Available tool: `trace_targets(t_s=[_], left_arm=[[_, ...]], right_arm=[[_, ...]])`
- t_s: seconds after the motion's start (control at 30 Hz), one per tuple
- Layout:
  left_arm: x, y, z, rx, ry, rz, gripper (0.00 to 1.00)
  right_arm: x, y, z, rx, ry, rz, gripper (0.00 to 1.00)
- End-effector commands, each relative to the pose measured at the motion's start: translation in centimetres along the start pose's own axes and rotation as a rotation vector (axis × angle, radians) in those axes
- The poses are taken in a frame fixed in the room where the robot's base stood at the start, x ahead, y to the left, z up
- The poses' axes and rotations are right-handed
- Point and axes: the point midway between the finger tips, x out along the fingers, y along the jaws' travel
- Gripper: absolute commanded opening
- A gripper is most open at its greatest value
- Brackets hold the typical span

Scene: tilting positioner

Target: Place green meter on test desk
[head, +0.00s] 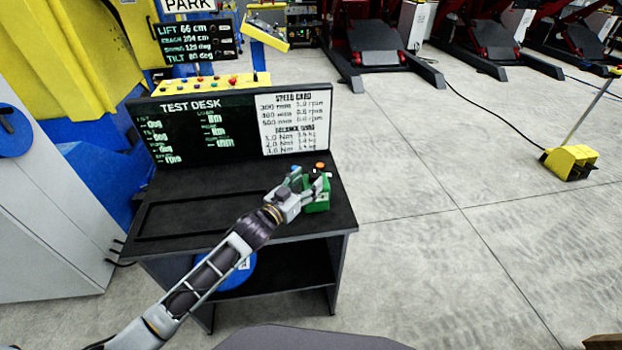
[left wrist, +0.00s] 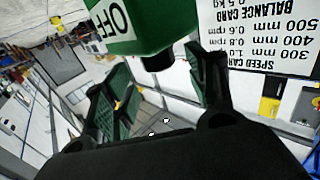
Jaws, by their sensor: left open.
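The green meter (head: 318,205) is a small box at the right side of the black test desk (head: 180,185), and it appears to rest on the desk top. An orange piece shows above it. My left gripper (head: 308,182) is beside and partly in front of the meter, hiding some of it. In the left wrist view the meter (left wrist: 165,22) is close, with an "OFF" label and a dark knob. The left gripper's fingers (left wrist: 160,92) are spread apart; whether they touch the meter I cannot tell. My right gripper is not in view.
An upright panel (head: 205,150) with "TEST DESK" text and a white card (head: 296,122) stands at the desk's back. A blue round object (head: 236,272) sits below the desk top. A grey cabinet (head: 45,220) stands left. The desk's left part is clear.

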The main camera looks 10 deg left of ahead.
Motion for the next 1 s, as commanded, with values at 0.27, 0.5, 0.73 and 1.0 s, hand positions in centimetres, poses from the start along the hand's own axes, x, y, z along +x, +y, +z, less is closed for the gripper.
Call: trace_targets(t_s=[0.27,0.5,0.73,1.0], left_arm=[[-2.5,0.0,0.1,0.001,-0.001,0.0,0.57],[-4.5,0.0,0.1,0.001,-0.002,0.0,0.57],[-6.2,0.0,0.1,0.0,-0.001,0.0,0.57],[-7.3,0.0,0.0,0.001,0.0,0.0,0.57]], right_arm=[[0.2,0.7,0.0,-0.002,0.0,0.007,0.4],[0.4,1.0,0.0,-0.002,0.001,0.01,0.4],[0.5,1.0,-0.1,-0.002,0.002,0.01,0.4],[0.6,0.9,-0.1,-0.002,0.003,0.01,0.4]])
